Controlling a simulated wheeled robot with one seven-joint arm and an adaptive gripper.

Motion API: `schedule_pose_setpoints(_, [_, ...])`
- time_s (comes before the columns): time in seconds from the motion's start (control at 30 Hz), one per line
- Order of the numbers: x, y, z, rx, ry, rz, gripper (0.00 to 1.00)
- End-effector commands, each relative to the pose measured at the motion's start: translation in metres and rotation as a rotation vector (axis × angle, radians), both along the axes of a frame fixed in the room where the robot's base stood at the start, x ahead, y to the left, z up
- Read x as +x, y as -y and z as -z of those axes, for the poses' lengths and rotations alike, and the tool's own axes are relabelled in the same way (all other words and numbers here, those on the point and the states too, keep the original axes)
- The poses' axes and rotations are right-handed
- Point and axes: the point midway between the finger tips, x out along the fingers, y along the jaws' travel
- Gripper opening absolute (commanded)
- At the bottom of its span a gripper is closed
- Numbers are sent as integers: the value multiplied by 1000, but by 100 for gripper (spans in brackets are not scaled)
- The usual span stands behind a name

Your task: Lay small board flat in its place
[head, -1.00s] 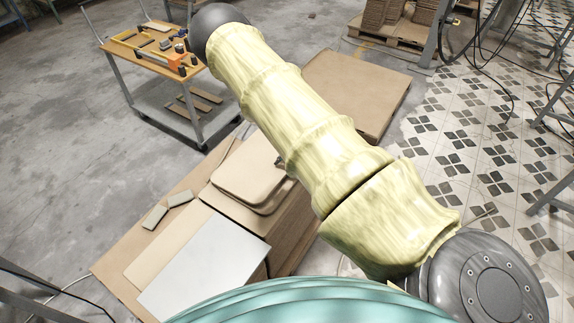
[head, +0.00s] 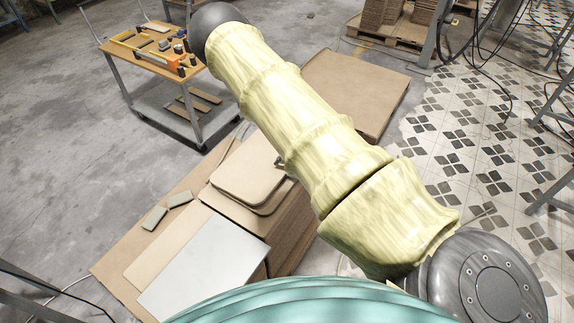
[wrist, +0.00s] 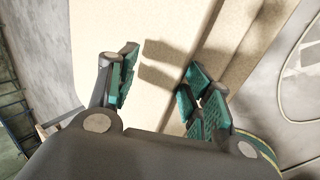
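The small board (head: 248,172), a tan sheet with rounded corners, lies on top of a stack of boards (head: 289,228) in the head view. It looks about flat; a similar rounded edge shows just under it. My gripper (wrist: 165,88) is open in the wrist view, with its two green-padded fingers well apart. A tan board surface (wrist: 165,45) shows beyond and between them, with finger shadows on it. I cannot tell whether a finger touches it. In the head view my arm hides nearly all of the gripper and the right end of the small board.
A tool cart (head: 150,47) stands at the back left. Another large tan board (head: 358,88) lies behind my arm. The floor to the left is clear.

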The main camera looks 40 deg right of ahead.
Motion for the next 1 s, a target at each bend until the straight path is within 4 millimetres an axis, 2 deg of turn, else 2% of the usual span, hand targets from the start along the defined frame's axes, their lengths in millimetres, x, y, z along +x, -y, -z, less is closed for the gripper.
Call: schedule_pose_setpoints(1.0, [-3,1,-6,0,0,0,49])
